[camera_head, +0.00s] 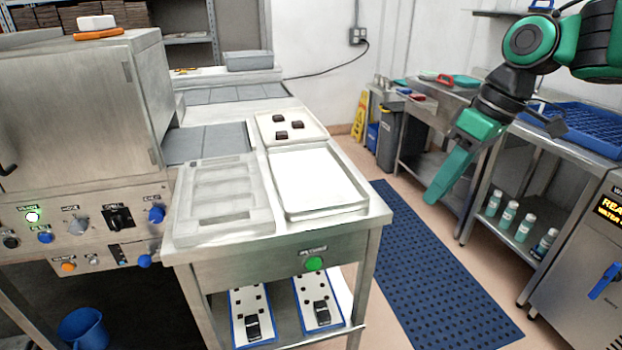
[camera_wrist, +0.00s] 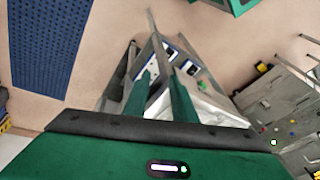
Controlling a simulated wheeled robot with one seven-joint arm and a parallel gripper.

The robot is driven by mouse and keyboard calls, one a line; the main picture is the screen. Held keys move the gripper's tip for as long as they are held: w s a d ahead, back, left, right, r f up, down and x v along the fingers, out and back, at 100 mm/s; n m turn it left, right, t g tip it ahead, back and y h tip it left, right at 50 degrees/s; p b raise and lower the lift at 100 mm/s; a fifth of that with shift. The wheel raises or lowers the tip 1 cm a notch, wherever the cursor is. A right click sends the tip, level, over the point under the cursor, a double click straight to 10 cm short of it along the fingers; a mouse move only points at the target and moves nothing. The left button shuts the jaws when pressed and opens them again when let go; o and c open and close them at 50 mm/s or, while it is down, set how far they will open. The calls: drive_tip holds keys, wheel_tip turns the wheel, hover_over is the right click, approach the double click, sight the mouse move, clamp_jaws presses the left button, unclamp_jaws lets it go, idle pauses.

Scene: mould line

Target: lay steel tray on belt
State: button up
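A shallow, pale steel tray (camera_head: 366,208) with a raised rim lies flat on the front right of the steel table. It looks empty, with a plain white inside. A grey panelled strip (camera_head: 205,145), which looks like the belt, lies behind on the left, beside the machine. My green gripper (camera_head: 436,192) hangs to the right of the table, above the floor and apart from the tray. In the wrist view its two fingers (camera_wrist: 160,75) stand apart with nothing between them. The wrist view shows the table only partly, behind the fingers.
A ribbed pale mould plate (camera_head: 222,195) lies left of the tray. A tray with several dark pieces (camera_head: 268,125) lies behind it. The steel machine (camera_head: 75,120) stands at left. A blue mat (camera_head: 440,270) covers clear floor at right, before a bench with a blue crate (camera_head: 575,125).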

drive_tip(key=w+a+r+n+g, duration=0.1)
drive_tip(key=w+a+r+n, duration=0.1)
drive_tip(key=a+r+n, duration=0.35)
drive_tip(key=n+g+y, duration=0.1)
drive_tip(key=n, duration=0.6)
approach(326, 214)
drive_tip(key=shift+f, duration=0.5)
drive_tip(key=shift+w+x, duration=0.1)
drive_tip(key=shift+x, duration=1.25)
drive_tip(key=shift+w+x, duration=0.15)
drive_tip(key=shift+x, duration=1.2)
clamp_jaws()
drive_tip(key=shift+r, duration=0.1)
